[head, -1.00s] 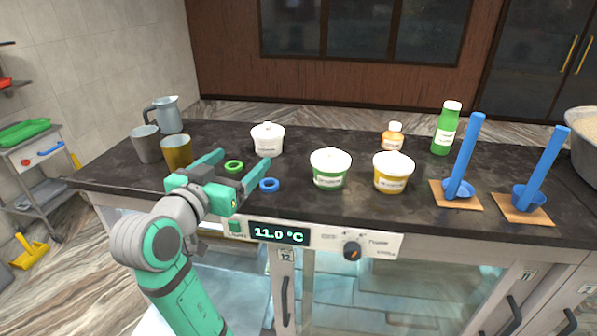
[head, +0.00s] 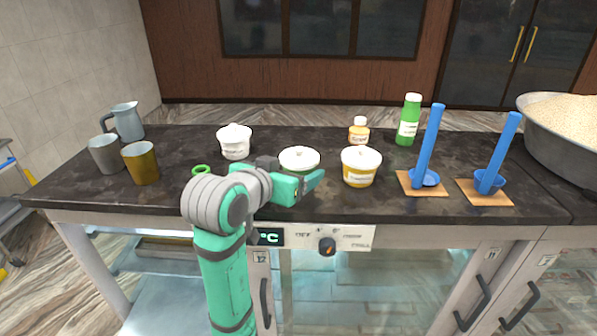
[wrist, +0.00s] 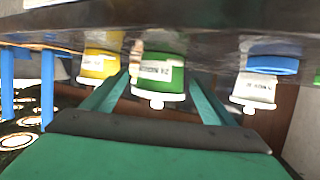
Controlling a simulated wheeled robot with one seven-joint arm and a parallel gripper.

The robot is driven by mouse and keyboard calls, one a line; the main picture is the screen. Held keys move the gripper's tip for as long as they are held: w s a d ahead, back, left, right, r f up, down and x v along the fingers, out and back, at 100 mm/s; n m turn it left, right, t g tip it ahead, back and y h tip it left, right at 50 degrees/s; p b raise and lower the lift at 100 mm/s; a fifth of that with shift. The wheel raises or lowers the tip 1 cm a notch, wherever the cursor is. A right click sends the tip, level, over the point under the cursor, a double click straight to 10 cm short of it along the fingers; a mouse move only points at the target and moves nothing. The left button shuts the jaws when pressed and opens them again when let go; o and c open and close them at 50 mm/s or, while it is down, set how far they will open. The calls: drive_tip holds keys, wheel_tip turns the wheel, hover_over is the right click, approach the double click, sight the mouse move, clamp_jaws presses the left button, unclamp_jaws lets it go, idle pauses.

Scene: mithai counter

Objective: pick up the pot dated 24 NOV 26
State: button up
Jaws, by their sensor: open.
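Three lidded pots stand on the dark counter: one with a green band (head: 300,158), one with a yellow band (head: 361,168) and a plain white one (head: 235,142). In the head view my gripper (head: 308,186) is in front of the green-banded pot and hides its lower part. The wrist view is upside down. There the open fingers (wrist: 158,78) point at the green-banded pot (wrist: 160,74), one to each side. I cannot tell whether they reach around it. The yellow-banded pot (wrist: 100,62) is left and the white pot (wrist: 254,88) right. The labels are too small to read surely.
A blue ring (wrist: 272,60) shows by the white pot. A green ring (head: 201,169) lies left of my arm. Cups (head: 141,164) and a jug (head: 127,122) stand at left. Bottles (head: 408,120) are behind, and blue-handled tools on boards (head: 422,188) at right.

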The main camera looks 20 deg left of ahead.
drive_tip(key=shift+x, duration=1.9)
drive_tip(key=shift+a, duration=0.15)
drive_tip(key=c, duration=1.1)
